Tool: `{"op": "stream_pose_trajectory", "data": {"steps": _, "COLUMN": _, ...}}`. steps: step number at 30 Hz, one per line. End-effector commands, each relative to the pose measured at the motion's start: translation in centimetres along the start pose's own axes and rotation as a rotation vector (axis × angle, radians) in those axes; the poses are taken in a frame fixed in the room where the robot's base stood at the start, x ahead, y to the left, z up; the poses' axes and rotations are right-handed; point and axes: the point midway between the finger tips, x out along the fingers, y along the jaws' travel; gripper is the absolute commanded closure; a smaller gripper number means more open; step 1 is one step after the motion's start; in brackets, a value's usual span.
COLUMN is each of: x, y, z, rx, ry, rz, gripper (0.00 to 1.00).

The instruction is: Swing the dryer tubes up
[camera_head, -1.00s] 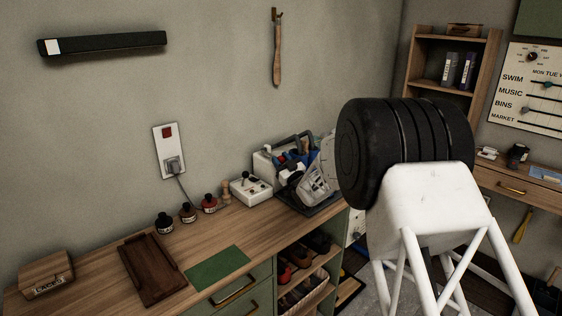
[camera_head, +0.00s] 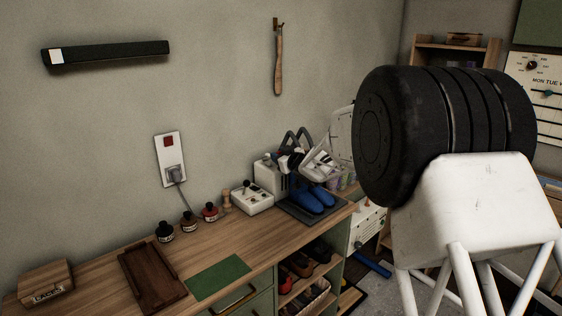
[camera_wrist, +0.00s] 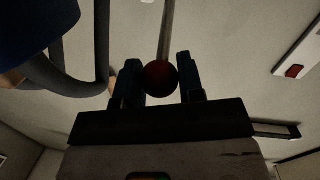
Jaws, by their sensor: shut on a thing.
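The dryer (camera_head: 268,178) is a pale box at the back right of the bench, with grey-blue tubes (camera_head: 297,138) standing up in bent loops above it. In the wrist view, curved grey tubes (camera_wrist: 80,88) show at the left beside a blue shape. My gripper (camera_head: 303,160) is at the tubes, above a pair of blue shoes (camera_head: 314,201) on a dark tray (camera_head: 336,207). In the wrist view, my gripper (camera_wrist: 160,75) is shut on a round dark red knob (camera_wrist: 160,78) between its fingers. The knob's joint to the tubes is hidden.
A white control box (camera_head: 252,199) with a black-tipped lever, a wooden peg (camera_head: 226,202) and several small bottles (camera_head: 188,221) stand left of the dryer. A socket (camera_head: 172,162) with a cord is on the wall. The green mat (camera_head: 218,277) lies clear at the front.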

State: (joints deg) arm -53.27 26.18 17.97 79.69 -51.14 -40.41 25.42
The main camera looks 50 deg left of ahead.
Motion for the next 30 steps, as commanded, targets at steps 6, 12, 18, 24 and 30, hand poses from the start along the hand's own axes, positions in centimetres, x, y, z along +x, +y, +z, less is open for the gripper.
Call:
{"op": "stream_pose_trajectory", "data": {"steps": 6, "x": 0.5, "y": 0.3, "z": -1.1, "rx": -0.011, "ry": -0.081, "rz": -0.021, "gripper": 1.0}}
{"op": "stream_pose_trajectory", "data": {"steps": 12, "x": 0.8, "y": 0.4, "z": -1.7, "rx": -0.019, "ry": -0.148, "rz": -0.038, "gripper": 1.0}}
{"op": "stream_pose_trajectory", "data": {"steps": 18, "x": 1.2, "y": 0.5, "z": -2.3, "rx": -0.025, "ry": -0.209, "rz": -0.054, "gripper": 1.0}}
{"op": "stream_pose_trajectory", "data": {"steps": 24, "x": 1.7, "y": 0.5, "z": -2.7, "rx": -0.032, "ry": -0.267, "rz": -0.07, "gripper": 1.0}}
{"op": "stream_pose_trajectory", "data": {"steps": 30, "x": 2.1, "y": 0.6, "z": -3.3, "rx": -0.039, "ry": -0.325, "rz": -0.084, "gripper": 1.0}}
